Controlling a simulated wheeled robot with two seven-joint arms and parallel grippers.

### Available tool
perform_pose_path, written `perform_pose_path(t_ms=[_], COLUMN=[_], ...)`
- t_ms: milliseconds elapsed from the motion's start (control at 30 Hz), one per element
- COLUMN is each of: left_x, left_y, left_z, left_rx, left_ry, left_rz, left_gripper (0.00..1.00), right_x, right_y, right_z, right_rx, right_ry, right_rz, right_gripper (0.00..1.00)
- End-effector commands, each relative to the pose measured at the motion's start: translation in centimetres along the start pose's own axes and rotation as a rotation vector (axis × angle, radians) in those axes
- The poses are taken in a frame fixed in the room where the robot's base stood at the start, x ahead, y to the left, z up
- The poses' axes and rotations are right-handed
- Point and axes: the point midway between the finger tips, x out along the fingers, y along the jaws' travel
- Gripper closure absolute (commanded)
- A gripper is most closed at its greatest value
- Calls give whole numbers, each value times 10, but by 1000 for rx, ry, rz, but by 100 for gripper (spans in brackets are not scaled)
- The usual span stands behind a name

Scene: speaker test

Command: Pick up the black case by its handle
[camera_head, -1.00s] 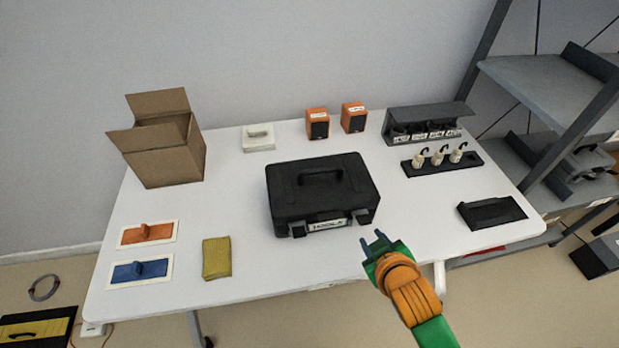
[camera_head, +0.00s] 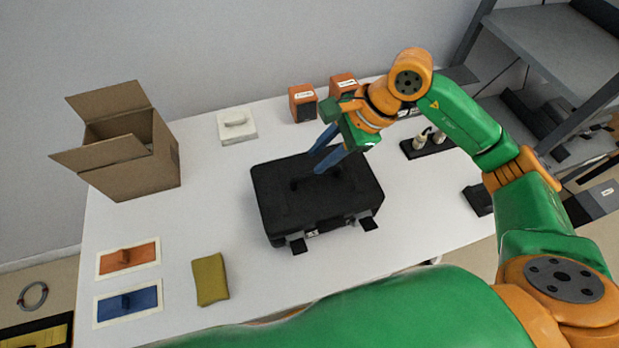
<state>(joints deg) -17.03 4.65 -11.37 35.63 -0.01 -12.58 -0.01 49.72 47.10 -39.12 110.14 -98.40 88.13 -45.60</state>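The black case (camera_head: 275,205) lies flat on the white table, with two latches at its front edge. My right gripper (camera_head: 315,164) is over the case top, coming in from the right. Its two blue fingers are apart and point down and left toward the handle. I cannot tell whether the fingers touch the handle or straddle it. My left gripper is not in view.
An open cardboard box (camera_head: 135,165) stands left on the table (camera_head: 210,220). A white block (camera_head: 237,128) and two orange speakers (camera_head: 303,102) are behind the case. Orange (camera_head: 128,258) and blue (camera_head: 128,302) panels and a yellow pad (camera_head: 210,280) lie front left. Grey shelving (camera_head: 555,50) is at right.

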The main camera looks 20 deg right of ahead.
Motion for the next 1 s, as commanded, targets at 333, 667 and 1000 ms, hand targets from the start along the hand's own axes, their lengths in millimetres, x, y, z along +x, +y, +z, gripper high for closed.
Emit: perform_pose_path(t_ms=[333, 667, 1000], left_x=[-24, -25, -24], left_y=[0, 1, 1], left_z=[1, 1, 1], left_rx=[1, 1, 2], left_ry=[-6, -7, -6], left_rz=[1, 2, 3], left_gripper=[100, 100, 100], right_x=[35, 65, 64], right_y=[2, 2, 2], right_z=[-23, -28, -28], right_rx=[-9, -12, -12], right_ry=[85, 84, 83], right_rz=[13, 6, 7], right_gripper=[68, 68, 100])
